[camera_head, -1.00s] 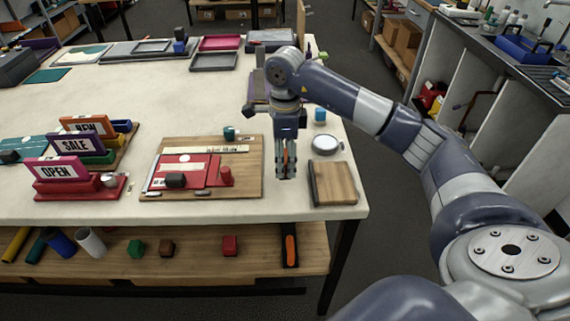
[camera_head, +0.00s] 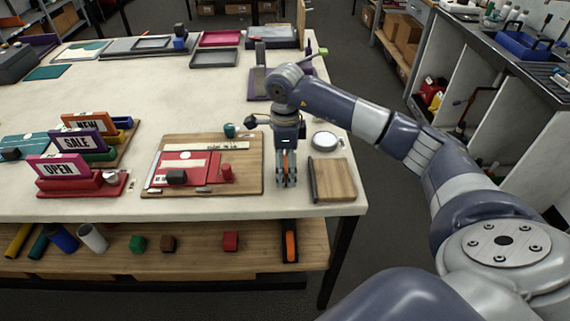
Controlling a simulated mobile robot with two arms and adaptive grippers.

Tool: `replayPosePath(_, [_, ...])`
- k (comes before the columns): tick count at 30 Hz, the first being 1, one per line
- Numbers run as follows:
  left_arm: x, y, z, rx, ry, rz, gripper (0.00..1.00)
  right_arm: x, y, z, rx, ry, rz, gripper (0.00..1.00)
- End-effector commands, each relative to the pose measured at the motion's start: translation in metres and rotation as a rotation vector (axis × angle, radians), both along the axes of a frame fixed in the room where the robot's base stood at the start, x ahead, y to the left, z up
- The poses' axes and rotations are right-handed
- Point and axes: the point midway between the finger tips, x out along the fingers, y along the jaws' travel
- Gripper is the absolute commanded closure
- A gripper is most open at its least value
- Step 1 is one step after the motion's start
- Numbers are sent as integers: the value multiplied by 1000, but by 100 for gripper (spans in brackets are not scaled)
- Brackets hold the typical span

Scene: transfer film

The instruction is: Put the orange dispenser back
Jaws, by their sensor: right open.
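An orange and black object (camera_head: 291,244), which looks like the dispenser, lies on the lower wooden shelf below the table's front edge. My right gripper (camera_head: 286,184) points down near the front of the tabletop, above and behind that object in the picture. It sits between the wooden board with the red sheet (camera_head: 215,145) and a small wooden block (camera_head: 335,180). Its fingers are open; a little orange shows between them, and I cannot tell what it is. My left gripper is out of view.
Small sign stands (camera_head: 75,182) are at the left of the table (camera_head: 140,105). A round silver dish (camera_head: 325,140) is right of the gripper. A green block (camera_head: 137,244) and a red block (camera_head: 231,241) are on the lower shelf (camera_head: 200,262). Trays lie at the back.

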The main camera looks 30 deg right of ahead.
Motion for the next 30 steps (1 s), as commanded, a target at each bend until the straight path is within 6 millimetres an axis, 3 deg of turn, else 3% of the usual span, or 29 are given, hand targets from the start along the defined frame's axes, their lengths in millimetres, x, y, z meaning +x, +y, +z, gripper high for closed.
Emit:
replayPosePath(8, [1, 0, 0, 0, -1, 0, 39, 1, 0, 9, 0, -4, 0, 22])
replayPosePath(21, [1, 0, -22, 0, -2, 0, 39, 1, 0, 95, 0, -5, -1, 22])
replayPosePath(30, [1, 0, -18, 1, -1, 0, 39, 0, -1, 122, -1, -1, -1, 22])
